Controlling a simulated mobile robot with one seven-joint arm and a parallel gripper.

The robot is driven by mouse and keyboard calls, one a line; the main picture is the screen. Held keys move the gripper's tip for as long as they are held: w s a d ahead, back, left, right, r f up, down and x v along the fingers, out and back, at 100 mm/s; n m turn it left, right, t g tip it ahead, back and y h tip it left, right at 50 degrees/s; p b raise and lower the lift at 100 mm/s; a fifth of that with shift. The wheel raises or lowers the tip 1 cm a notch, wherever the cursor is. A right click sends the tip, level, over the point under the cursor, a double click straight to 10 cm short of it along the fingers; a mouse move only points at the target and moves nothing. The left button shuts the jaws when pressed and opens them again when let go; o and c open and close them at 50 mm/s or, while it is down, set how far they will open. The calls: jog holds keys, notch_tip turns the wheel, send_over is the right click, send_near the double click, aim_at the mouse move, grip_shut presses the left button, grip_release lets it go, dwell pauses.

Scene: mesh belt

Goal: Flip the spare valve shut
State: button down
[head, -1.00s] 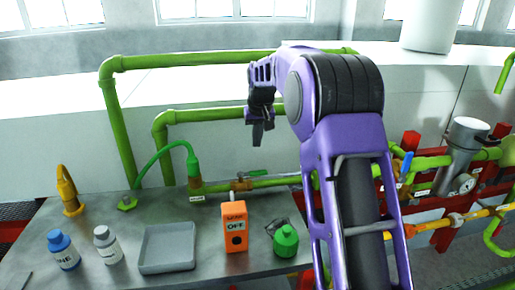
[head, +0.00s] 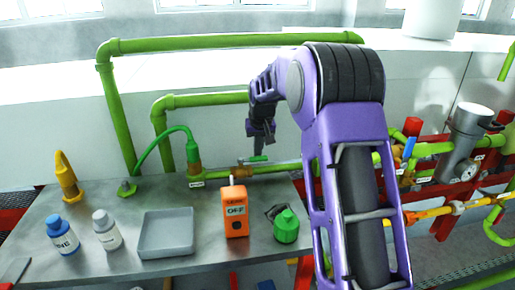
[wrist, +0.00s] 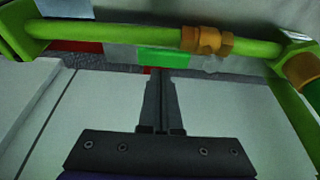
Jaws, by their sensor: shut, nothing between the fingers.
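A valve with a short green lever (head: 256,159) sits on the green pipe behind the bench. Its lever looks roughly in line with the pipe. A small label (head: 197,184) is on the pipe stand to its left, too small to read. My gripper (head: 260,148) is shut and empty, pointing down just above the lever; contact cannot be told. In the wrist view my closed fingertips (wrist: 160,75) are just below a bright green piece (wrist: 163,60), seemingly the lever. A brass fitting (wrist: 207,40) on the pipe is beside it.
The bench holds a grey tray (head: 166,235), an orange box marked OFF (head: 235,212), a green bottle (head: 286,226), a blue-capped bottle (head: 62,236) and a white bottle (head: 106,231). A green pipe (head: 230,43) arches above. More pipes, with a blue lever (head: 409,148), are at right.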

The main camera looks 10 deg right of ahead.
jog(key=shift+s+m+h, duration=0.3)
jog(key=shift+s+m, duration=0.15)
jog(key=shift+m, duration=0.45)
jog(key=s+m, duration=0.1)
jog(key=s+m+h, duration=0.1)
jog(key=m, duration=0.2)
jog(key=s+m, duration=0.1)
jog(key=m, duration=0.1)
jog(key=shift+s+a+g+h+p, duration=0.1)
jog(key=shift+a+g+h+p, duration=0.05)
jog(key=shift+g+h+p, duration=0.2)
jog(key=s+a+m+p, duration=0.1)
jog(key=m, duration=0.1)
jog(key=s+m+g+h, duration=0.1)
jog(key=m, duration=0.2)
jog(key=s+a+m+g+p, duration=0.1)
jog(key=m, duration=0.2)
jog(key=shift+a+h+p, duration=0.25)
jog(key=shift+a+p, duration=0.05)
jog(key=shift+w, duration=0.1)
